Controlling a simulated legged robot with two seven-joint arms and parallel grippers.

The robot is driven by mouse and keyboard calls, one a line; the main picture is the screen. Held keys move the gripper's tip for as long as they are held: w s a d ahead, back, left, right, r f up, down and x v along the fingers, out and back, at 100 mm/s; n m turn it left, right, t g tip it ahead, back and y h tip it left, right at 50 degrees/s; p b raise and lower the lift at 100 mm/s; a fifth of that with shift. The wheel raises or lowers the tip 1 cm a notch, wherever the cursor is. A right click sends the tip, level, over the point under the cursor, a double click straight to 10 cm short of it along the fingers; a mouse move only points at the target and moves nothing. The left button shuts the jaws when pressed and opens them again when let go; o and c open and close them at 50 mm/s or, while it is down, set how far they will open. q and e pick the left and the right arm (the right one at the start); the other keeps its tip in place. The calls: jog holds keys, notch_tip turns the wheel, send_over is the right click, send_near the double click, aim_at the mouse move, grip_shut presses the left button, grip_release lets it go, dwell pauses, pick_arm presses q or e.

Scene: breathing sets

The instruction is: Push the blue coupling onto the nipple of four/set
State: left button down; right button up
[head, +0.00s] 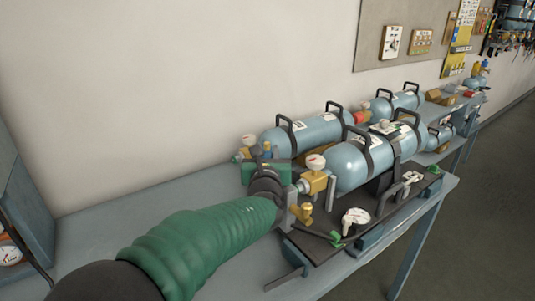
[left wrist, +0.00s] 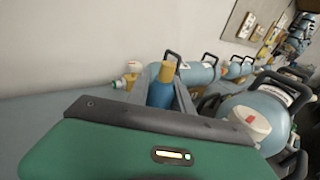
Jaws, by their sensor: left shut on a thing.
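The blue coupling (left wrist: 159,93) is held between the two grey fingers of my left gripper (left wrist: 162,90) in the left wrist view. A brass-coloured end shows at its far tip. In the head view my left gripper (head: 260,157) is beyond the green-sleeved arm, left of the nearest breathing set's valve. The nearest set has a blue-grey cylinder (head: 348,165), a brass valve (head: 316,182) and a gauge on a dark backplate (head: 322,246). Another cylinder (head: 300,136) lies behind it. I cannot tell which set is four or make out its nipple. My right gripper is not in view.
The sets lie along a grey bench (head: 110,208) against the wall, with more cylinders (head: 398,100) farther right. The bench left of my arm is clear. A blue-grey cabinet (head: 22,205) stands at far left.

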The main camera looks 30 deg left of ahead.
pick_arm(q)
jog(key=shift+f+b, duration=0.45)
jog(key=shift+f, duration=0.05)
jog(key=c, duration=1.1)
grip_release()
jog(key=shift+o, duration=0.2)
jog(key=shift+f, duration=0.1)
jog(key=shift+d, duration=0.15)
jog(key=shift+s+d, duration=0.25)
jog(key=shift+s, duration=0.15)
jog(key=p+v, duration=0.6)
jog(key=v, duration=0.9)
jog(key=shift+s+r, duration=0.25)
jog(key=shift+s, duration=0.05)
jog(key=shift+d, duration=0.2)
